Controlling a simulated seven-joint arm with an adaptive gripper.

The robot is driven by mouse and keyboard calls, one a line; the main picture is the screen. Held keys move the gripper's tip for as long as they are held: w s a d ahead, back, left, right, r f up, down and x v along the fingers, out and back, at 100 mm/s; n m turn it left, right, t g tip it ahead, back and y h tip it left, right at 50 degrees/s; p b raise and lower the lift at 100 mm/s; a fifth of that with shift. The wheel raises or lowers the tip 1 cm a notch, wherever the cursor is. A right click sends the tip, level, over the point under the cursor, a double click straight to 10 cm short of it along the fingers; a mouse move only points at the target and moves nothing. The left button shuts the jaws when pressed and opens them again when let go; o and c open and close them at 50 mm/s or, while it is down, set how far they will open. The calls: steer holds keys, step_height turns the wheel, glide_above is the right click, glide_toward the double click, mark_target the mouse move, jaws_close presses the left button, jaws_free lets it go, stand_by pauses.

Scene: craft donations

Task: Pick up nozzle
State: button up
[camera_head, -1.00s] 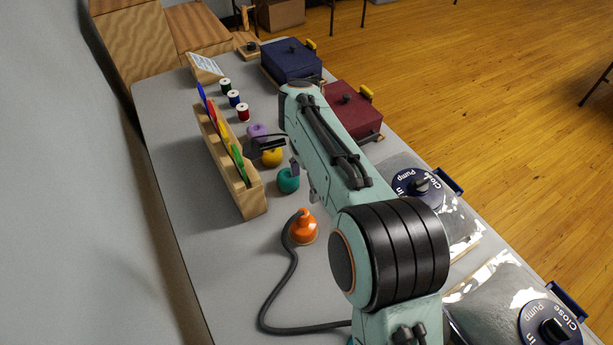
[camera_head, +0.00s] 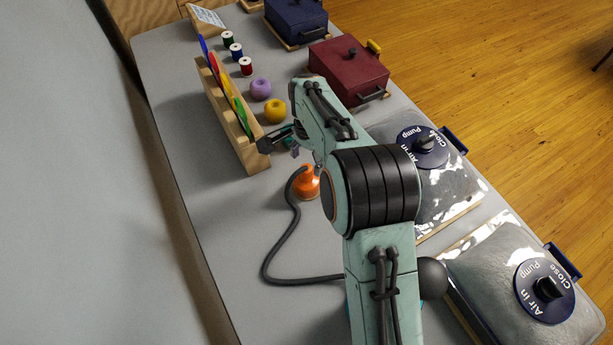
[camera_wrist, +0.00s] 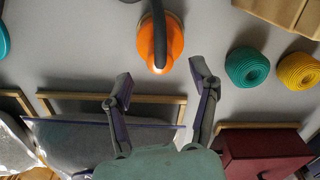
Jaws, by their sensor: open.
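The orange nozzle (camera_head: 307,183) stands on the grey table with a dark hose attached that curves toward the front. In the wrist view the nozzle (camera_wrist: 172,45) lies just beyond my fingertips, roughly in line with the gap between them, and the hose crosses over it. My gripper (camera_wrist: 160,80) is open and empty, its two fingers spread apart. In the head view my gripper (camera_head: 280,143) is a little behind the nozzle, beside the teal yarn, which it partly hides. The fingers do not appear to touch the nozzle.
Teal yarn (camera_wrist: 247,67) and yellow yarn (camera_head: 275,111) sit near the nozzle, with purple yarn (camera_head: 260,89) behind. A wooden rack (camera_head: 228,122) stands left. A maroon box (camera_head: 349,72) and clear vacuum bags (camera_head: 447,190) line the right. Table left of the hose is clear.

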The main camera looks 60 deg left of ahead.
mark_target(306, 168)
steer(key=shift+f, duration=1.95)
jaws_close()
